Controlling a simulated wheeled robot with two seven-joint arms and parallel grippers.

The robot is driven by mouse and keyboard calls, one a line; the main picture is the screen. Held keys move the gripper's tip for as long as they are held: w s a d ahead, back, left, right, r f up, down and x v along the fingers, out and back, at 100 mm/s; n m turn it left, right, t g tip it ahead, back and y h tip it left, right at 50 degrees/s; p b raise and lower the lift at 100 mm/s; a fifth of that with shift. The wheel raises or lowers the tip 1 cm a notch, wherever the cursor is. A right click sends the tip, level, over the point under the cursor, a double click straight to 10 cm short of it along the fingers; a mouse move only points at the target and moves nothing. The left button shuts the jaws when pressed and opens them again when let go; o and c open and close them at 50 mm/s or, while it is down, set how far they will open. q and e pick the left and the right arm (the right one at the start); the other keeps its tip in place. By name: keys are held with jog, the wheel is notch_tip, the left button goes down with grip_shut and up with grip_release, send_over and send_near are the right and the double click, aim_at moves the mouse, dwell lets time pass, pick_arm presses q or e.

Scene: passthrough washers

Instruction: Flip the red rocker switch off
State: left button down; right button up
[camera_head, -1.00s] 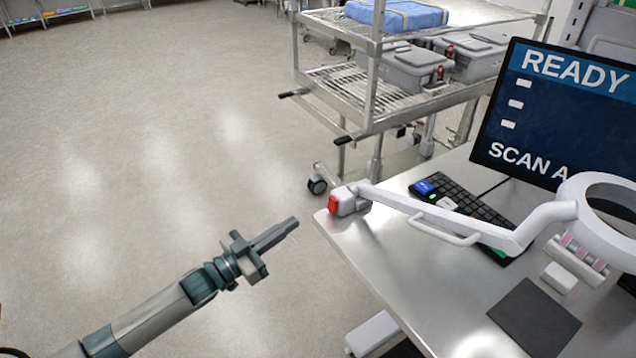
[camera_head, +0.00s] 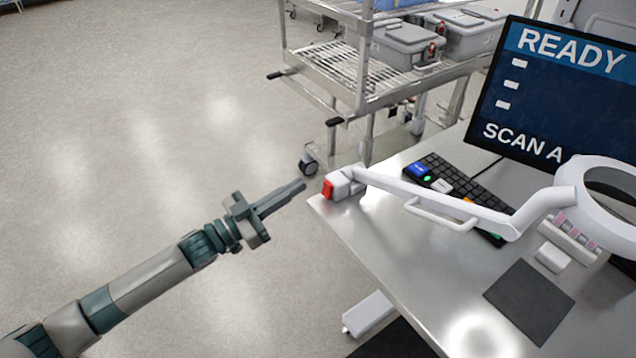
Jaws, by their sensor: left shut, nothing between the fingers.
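The block is at the base of a white lamp arm (camera_head: 430,193) with a ring-shaped head. My left gripper (camera_head: 302,185) is shut and empty. Its fingertips point right toward the switch and look a short gap to its left in the picture. I cannot tell the gap in depth or which way the rocker is tipped. My right gripper is not in view.
A monitor (camera_head: 560,85) reading READY and a keyboard (camera_head: 455,190) are on the table. A dark mat (camera_head: 530,308) lies near its front. A wire cart (camera_head: 345,70) with grey bins stands behind. The floor to the left is clear.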

pick_arm(q)
jog(key=r+p, duration=0.2)
jog(key=p, duration=0.1)
send_over(327, 189)
jog(key=v, duration=0.2)
notch_tip(327, 189, down, 2)
jog(key=shift+a+p, duration=0.1)
jog(key=shift+p, duration=0.2)
jog(key=shift+s+a+f, duration=0.1)
jog(key=shift+a+f, duration=0.1)
jog(key=shift+f, duration=0.85)
